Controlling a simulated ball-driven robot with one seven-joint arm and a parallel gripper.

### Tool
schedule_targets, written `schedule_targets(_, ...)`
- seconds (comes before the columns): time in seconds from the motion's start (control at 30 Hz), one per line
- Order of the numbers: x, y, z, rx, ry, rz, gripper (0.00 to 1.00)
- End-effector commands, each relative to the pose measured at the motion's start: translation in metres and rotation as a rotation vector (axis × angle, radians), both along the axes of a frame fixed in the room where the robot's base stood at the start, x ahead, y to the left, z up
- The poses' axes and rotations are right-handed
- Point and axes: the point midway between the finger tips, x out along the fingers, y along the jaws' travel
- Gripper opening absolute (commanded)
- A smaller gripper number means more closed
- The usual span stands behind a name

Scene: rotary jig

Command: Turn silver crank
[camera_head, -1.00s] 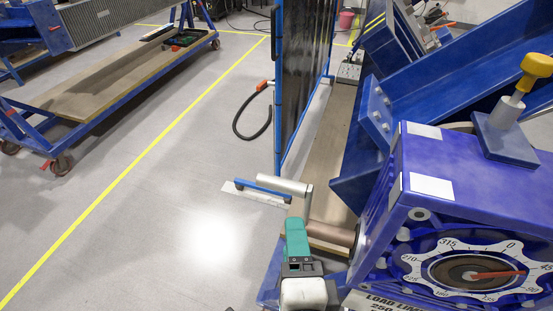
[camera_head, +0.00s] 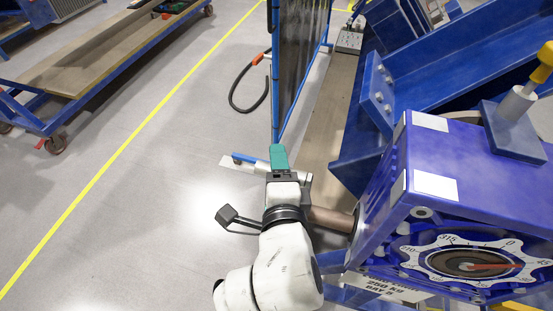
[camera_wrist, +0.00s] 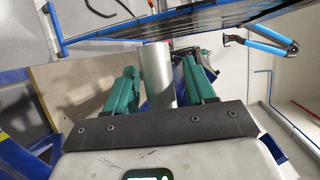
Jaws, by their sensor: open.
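The silver crank's handle is a plain metal cylinder. In the head view its crank arm (camera_head: 305,189) shows right of my gripper, joined to a brownish shaft (camera_head: 331,219) on the blue gearbox (camera_head: 385,215). My gripper (camera_head: 278,160), with green fingers, covers part of the handle there. In the wrist view the silver handle (camera_wrist: 157,75) stands between my two open green fingers (camera_wrist: 158,88), with visible gaps on both sides. The handle's near end is hidden behind the gripper's dark plate. The dial (camera_head: 468,261) has a red pointer aimed right.
A blue-framed panel (camera_head: 303,70) stands just beyond the crank. A black hose (camera_head: 249,103) lies on the floor. A blue cart (camera_head: 85,80) stands at the far left. A yellow-handled lever (camera_head: 541,66) rises from the gearbox. The floor left of my arm is clear.

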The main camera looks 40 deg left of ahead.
Motion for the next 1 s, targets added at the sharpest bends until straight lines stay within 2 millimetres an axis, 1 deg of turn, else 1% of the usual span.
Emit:
schedule_targets(0.13,0.0056,0.0054,-0.0014,-0.001,0.001,0.000,0.55)
schedule_targets(0.4,0.0067,0.0058,-0.0021,0.000,0.000,0.000,0.55)
schedule_targets(0.47,0.0067,0.0058,-0.0021,0.000,0.000,0.000,0.50)
schedule_targets(0.9,0.0065,0.0056,-0.0023,-0.001,0.001,0.000,0.08)
schedule_targets(1.0,0.0065,0.0056,-0.0024,-0.001,0.001,0.000,0.00)
